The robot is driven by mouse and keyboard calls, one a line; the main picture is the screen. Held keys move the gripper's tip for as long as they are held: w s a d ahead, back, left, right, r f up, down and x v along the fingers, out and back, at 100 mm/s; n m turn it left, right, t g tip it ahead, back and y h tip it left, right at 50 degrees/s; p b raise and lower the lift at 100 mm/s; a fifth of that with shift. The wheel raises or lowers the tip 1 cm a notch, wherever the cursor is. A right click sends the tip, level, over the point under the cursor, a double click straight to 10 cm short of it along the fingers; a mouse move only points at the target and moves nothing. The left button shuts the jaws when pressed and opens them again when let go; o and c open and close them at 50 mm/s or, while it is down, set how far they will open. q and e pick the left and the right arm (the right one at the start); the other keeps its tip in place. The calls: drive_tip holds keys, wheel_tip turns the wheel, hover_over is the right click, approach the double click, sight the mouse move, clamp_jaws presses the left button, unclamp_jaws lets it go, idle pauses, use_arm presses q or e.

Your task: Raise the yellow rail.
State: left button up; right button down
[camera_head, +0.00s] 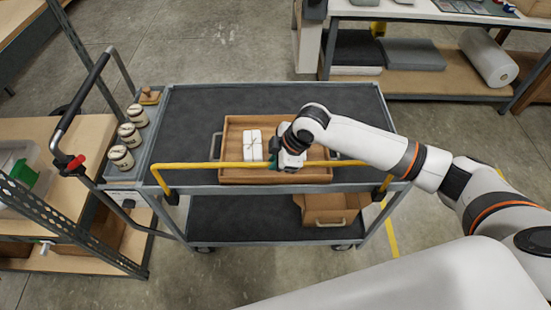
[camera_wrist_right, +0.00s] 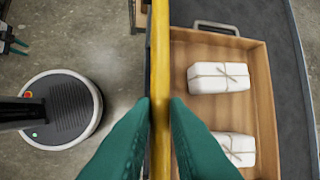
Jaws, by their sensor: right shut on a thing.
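The yellow rail (camera_head: 210,165) runs along the near long side of the grey cart (camera_head: 190,120), with bent ends going down to the cart's edge. In the head view it crosses in front of the tray's near part. My right gripper (camera_head: 275,158) is shut on the rail near its middle. In the right wrist view the rail (camera_wrist_right: 160,60) passes between the teal fingertips (camera_wrist_right: 160,102), which touch it from both sides. My left gripper (camera_wrist_right: 14,46) shows small at the left edge of the right wrist view, its tips apart and empty.
A wooden tray (camera_head: 230,130) on the cart's top holds white string-tied parcels (camera_head: 252,143), close to my right gripper. Several lidded jars (camera_head: 121,157) stand at the cart's left end. A shelf unit (camera_head: 60,190) stands left.

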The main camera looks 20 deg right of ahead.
use_arm(q)
drive_tip(key=shift+s, duration=0.45)
use_arm(e)
drive_tip(key=shift+w+r, duration=0.2)
drive_tip(key=shift+r, duration=0.1)
drive_tip(key=c, duration=1.6)
unclamp_jaws()
drive_tip(key=shift+o, duration=1)
drive_tip(key=shift+s, duration=0.2)
